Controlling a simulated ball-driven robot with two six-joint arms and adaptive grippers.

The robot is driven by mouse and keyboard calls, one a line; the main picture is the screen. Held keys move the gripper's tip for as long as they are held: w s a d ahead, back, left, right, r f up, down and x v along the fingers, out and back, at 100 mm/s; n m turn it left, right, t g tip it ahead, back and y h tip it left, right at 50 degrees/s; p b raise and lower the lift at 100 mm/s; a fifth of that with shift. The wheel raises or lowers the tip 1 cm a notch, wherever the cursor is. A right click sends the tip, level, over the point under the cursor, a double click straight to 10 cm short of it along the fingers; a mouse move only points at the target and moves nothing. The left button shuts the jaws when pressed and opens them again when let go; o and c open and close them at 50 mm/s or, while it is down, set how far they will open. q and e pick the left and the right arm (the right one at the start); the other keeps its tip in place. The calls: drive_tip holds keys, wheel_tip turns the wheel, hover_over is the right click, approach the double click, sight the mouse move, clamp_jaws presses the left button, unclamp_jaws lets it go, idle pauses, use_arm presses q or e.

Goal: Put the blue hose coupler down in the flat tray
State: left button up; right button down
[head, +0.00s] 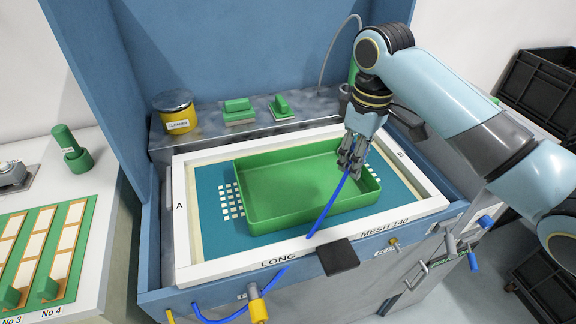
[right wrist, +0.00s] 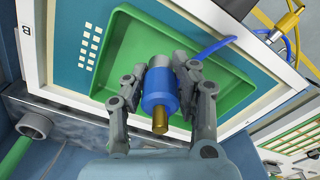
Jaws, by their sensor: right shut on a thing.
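The blue hose coupler (right wrist: 159,92), with a grey end and a brass tip, is between the fingers of my right gripper (right wrist: 163,90) in the right wrist view. The gripper (head: 351,160) is shut on it above the right part of the green flat tray (head: 285,185). In the head view the fingers mostly hide the coupler. I cannot tell whether the coupler touches the tray floor. A blue hose (head: 327,209) runs from near the fingers across the tray's front wall. The tray also shows in the right wrist view (right wrist: 120,55) and looks otherwise empty. My left gripper is not in view.
The tray lies on a teal mesh screen (head: 215,225) in a white frame (head: 230,270). Behind stand a yellow cleaner jar (head: 175,112) and green-handled tools (head: 237,110). A blue wall rises at the back. A black clamp (head: 338,256) sits on the front frame edge.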

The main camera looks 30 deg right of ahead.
drive_tip(key=shift+w+a+f, duration=0.15)
drive_tip(key=shift+w+a, duration=0.15)
drive_tip(key=shift+a, duration=0.05)
approach(295, 199)
drive_tip(key=shift+s+d+f, duration=0.2)
drive_tip(key=shift+s+d, duration=0.7)
drive_tip(key=shift+d, duration=0.15)
drive_tip(key=shift+w+a+f, duration=0.8)
drive_tip(key=shift+w+a, duration=0.05)
drive_tip(key=shift+w, duration=0.05)
drive_tip(key=shift+a+f, duration=0.15)
drive_tip(key=shift+f, duration=0.45)
wheel_tip(295, 199, down, 2)
drive_tip(key=shift+w+f, duration=0.1)
drive_tip(key=shift+f, duration=0.6)
drive_tip(key=c, duration=1.1)
unclamp_jaws()
drive_tip(key=shift+c, duration=0.2)
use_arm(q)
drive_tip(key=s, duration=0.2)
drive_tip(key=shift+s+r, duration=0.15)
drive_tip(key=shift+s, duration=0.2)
use_arm(e)
drive_tip(key=shift+o, duration=0.4)
use_arm(q)
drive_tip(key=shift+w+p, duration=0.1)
drive_tip(key=shift+p, duration=0.2)
